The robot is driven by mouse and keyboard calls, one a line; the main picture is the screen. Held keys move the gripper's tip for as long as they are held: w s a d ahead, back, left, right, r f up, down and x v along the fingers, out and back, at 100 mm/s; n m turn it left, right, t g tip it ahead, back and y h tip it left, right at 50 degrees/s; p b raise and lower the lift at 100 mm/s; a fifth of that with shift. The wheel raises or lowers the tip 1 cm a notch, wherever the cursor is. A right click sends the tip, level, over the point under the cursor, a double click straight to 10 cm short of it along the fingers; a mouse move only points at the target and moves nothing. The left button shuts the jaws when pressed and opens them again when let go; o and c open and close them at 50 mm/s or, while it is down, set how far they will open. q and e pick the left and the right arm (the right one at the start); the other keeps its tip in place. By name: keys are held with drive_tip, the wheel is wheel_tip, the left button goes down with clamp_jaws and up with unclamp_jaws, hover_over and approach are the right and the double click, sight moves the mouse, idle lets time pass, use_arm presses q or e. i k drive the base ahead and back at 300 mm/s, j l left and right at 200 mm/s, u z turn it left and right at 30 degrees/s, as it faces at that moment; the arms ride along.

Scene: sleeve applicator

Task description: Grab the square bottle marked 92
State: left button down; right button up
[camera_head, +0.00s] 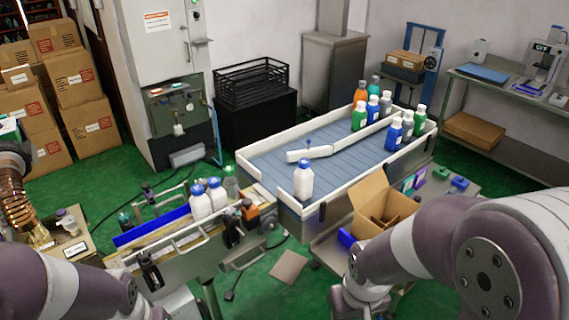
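No number 92 is readable on any bottle, so I cannot tell which one is marked. A white bottle (303,182) stands upright alone at the near end of the blue-grey conveyor (345,160). Several coloured bottles stand at its far right end, among them an orange one (360,96), a green one (359,118) and a blue one (394,135). Two white bottles with blue caps, one left (200,203) and one right (218,196), stand on the near bench beside a greenish clear bottle (230,184). My arms show at the lower left and right; neither gripper's fingers are visible.
A white guide rail (352,137) crosses the conveyor, with raised white side walls around it. An open cardboard box (382,205) stands at the conveyor's near right. A black crate (252,84) is behind. Stacked cartons (75,85) fill the left. Green floor shows between.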

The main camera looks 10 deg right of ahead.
sight(303, 176)
drive_tip(key=i+z, duration=0.45)
drive_tip(key=i+j+z, duration=0.25)
drive_tip(key=z, duration=0.2)
drive_tip(key=i+j+z, duration=0.45)
drive_tip(key=i+l, duration=0.05)
